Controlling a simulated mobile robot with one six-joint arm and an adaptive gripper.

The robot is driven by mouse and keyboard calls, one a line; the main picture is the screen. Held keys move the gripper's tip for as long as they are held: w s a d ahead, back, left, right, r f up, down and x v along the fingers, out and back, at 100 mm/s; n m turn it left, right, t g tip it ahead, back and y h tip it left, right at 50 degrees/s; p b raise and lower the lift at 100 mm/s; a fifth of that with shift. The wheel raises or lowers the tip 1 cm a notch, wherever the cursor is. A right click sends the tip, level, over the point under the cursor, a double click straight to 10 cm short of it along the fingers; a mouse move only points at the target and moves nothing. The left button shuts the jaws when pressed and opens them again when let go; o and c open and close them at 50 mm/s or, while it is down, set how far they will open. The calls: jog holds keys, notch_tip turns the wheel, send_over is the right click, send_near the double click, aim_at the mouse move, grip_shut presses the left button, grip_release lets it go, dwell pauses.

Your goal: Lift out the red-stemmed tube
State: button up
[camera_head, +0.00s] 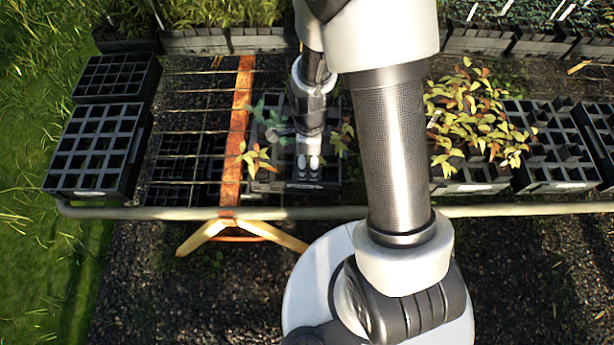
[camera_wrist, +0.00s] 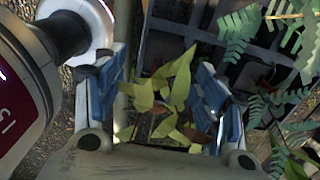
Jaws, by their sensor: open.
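My gripper (camera_head: 308,165) is open over the front of a dark tube tray (camera_head: 266,187) near the middle of the bench. In the wrist view a plant with yellow-green leaves (camera_wrist: 165,92) shows between the blue-padded fingers of my gripper (camera_wrist: 163,88). A small reddish-brown patch shows by the right finger. In the head view a plant with yellow and reddish leaves (camera_head: 257,160) stands at the tray's left, beside my gripper. No red stem can be made out clearly. The plant's tube and stem base are hidden by leaves and fingers.
Fern-like green leaves (camera_wrist: 290,100) hang close to the right finger. A leafy yellow-green tray of plants (camera_head: 475,115) stands right of my arm. A pale rail (camera_head: 150,212) runs along the front.

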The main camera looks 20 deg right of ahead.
jog(key=f+b, duration=0.1)
jog(key=f, duration=0.1)
jog(key=f+b, duration=0.1)
jog(key=f, duration=0.2)
jog(key=shift+w+a+f, duration=0.2)
jog(key=shift+f, duration=0.15)
jog(key=shift+r, duration=0.1)
grip_shut()
dwell(0.5)
